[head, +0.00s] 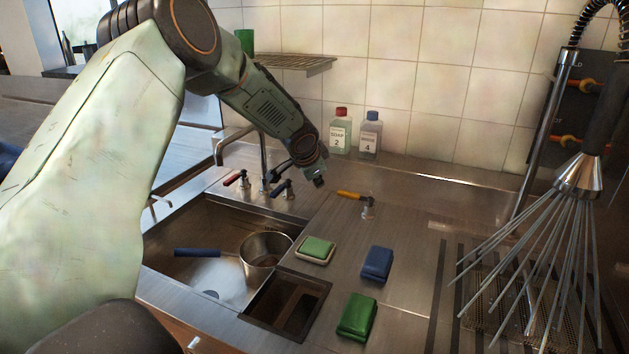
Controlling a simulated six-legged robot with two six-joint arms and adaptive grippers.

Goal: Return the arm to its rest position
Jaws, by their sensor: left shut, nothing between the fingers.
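My left arm (130,110) comes in from the left and bends over the sink. Its left gripper (318,181) is shut and empty. In the picture it shows above the back edge of the counter, beside the tap and left of the soap bottles. My right gripper is not in view.
A steel sink (165,238) holds a pot (265,250) with a blue handle. Green sponge (317,247), blue sponge (377,262) and green block (357,316) lie on the counter. Two bottles (341,133) stand by the wall. A spray head (580,178) runs water at right.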

